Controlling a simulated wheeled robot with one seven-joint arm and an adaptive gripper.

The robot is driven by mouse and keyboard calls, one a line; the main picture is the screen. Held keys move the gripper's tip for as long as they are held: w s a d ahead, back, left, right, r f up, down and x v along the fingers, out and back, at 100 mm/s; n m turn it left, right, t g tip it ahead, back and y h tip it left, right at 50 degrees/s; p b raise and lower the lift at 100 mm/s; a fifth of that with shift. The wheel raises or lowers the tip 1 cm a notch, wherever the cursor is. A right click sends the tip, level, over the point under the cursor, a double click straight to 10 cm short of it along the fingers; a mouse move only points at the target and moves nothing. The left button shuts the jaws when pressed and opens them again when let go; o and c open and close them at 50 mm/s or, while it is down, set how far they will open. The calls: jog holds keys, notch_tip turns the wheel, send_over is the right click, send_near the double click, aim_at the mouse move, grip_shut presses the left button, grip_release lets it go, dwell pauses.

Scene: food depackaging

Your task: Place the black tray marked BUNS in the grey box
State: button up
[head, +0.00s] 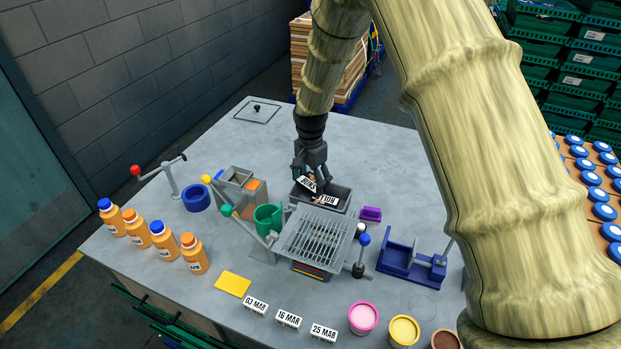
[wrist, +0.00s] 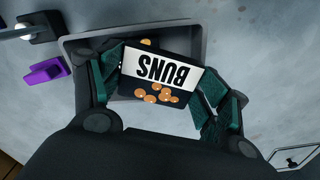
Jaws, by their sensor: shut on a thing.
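The black tray marked BUNS (wrist: 165,88) is held between the fingers of my gripper (wrist: 160,78). It has a white label with black letters and several small round buns on it. The grey box (wrist: 196,33) lies beneath the tray in the wrist view. In the head view my gripper (head: 310,168) is over the back left of the grey box (head: 348,201), with the tray (head: 308,184) tilted at its opening. I cannot tell whether the tray touches the box. Another white label shows inside the box, partly hidden.
A grey slotted grate (head: 314,238) stands just in front of the box. A purple block (head: 371,213) sits close on its right, and a green cup (head: 267,217) is to the left. A blue fixture (head: 412,262) is farther right. The back of the table is mostly clear.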

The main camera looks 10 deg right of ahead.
aim_at(310, 182)
jog(key=shift+f, duration=0.55)
jog(key=o, duration=1.1)
jog(key=shift+r, duration=0.6)
notch_tip(310, 182, up, 12)
jog(key=b, duration=0.4)
jog(key=shift+b, duration=0.35)
jog(key=shift+a, duration=0.1)
